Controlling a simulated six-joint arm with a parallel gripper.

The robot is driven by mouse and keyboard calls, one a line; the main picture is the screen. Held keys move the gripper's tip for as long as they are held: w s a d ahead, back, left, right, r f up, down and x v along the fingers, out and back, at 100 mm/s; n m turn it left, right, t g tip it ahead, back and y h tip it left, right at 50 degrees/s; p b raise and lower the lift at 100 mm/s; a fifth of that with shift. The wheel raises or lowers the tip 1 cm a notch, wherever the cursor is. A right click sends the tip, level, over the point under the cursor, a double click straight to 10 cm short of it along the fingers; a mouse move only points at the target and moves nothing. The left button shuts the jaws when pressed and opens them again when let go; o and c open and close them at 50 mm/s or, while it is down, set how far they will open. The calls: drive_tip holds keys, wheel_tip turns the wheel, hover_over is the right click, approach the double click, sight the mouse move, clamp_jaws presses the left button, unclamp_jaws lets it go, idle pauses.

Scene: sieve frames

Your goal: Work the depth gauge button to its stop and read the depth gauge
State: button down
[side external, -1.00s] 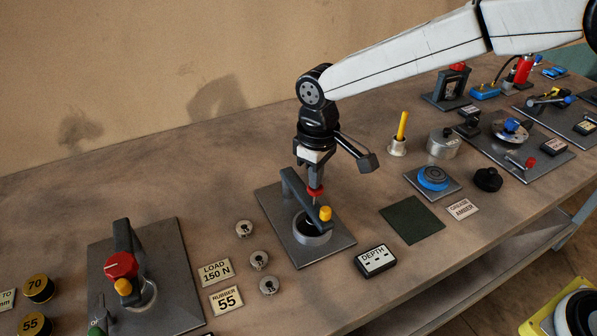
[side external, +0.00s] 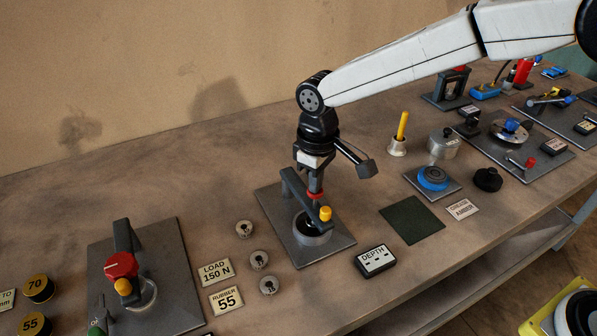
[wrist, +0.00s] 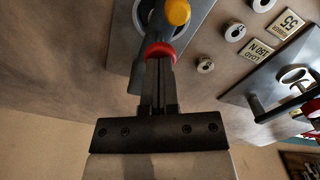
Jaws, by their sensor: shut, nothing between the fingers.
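The depth gauge stands on a dark metal plate (side external: 335,245), with a dark arched frame (side external: 293,190) over a round grey cup (side external: 310,236). A red button (side external: 316,196) tops the frame's upright stem and a yellow knob (side external: 325,213) sits beside it. My gripper (side external: 316,188) is shut and empty, pointing down with its fingertips at the red button, seemingly touching it. The wrist view shows the closed fingertips (wrist: 160,62) against the red button (wrist: 158,50), with the yellow knob (wrist: 177,11) beyond. The DEPTH readout (side external: 376,259) shows dash-like marks, no legible number.
Several metal washers (side external: 259,260) and the LOAD 150 N and RUBBER 55 labels (side external: 225,299) lie to the left. A second plate with a red knob (side external: 121,265) stands at far left. A dark green mat (side external: 411,219) and a blue-topped dial (side external: 433,178) are to the right.

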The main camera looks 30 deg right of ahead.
drive_tip(key=shift+f, duration=1.15)
idle(0.5)
drive_tip(key=shift+f, duration=0.3)
idle(0.4)
drive_tip(key=shift+r, duration=3.05)
